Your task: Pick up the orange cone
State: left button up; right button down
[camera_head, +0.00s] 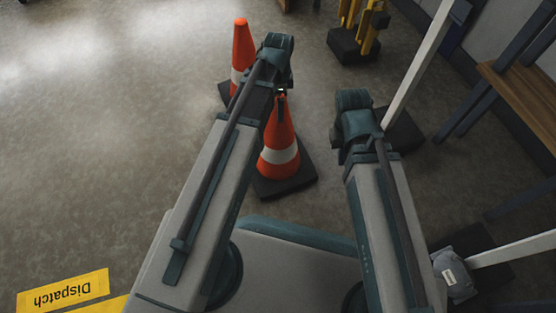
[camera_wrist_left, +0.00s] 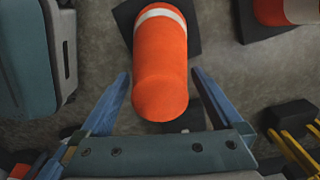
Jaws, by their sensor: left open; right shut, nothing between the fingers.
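An orange cone (camera_head: 280,143) with a white band stands upright on a dark square base, just beyond my base in the head view. In the left wrist view the cone (camera_wrist_left: 160,85) has its top between the two spread fingers of my left gripper (camera_wrist_left: 160,73), with floor visible on both sides, so they look clear of it. My left gripper is open. In the head view my left arm hides part of the cone's left side. My right gripper (camera_head: 338,140) is to the right of the cone, shut and empty, mostly hidden behind its wrist.
A second orange cone (camera_head: 243,48) stands behind, partly hidden by my left arm. A yellow stand (camera_head: 360,30) is at the back, a pale post (camera_head: 415,65) and wooden bench (camera_head: 525,95) at right. A yellow Dispatch sign (camera_head: 63,292) lies front left.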

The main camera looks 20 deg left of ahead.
pick_arm(q)
grip_shut()
dwell(0.5)
jog(key=shift+r, duration=0.1)
notch_tip(320, 180, up, 10)
jog(key=p, duration=1)
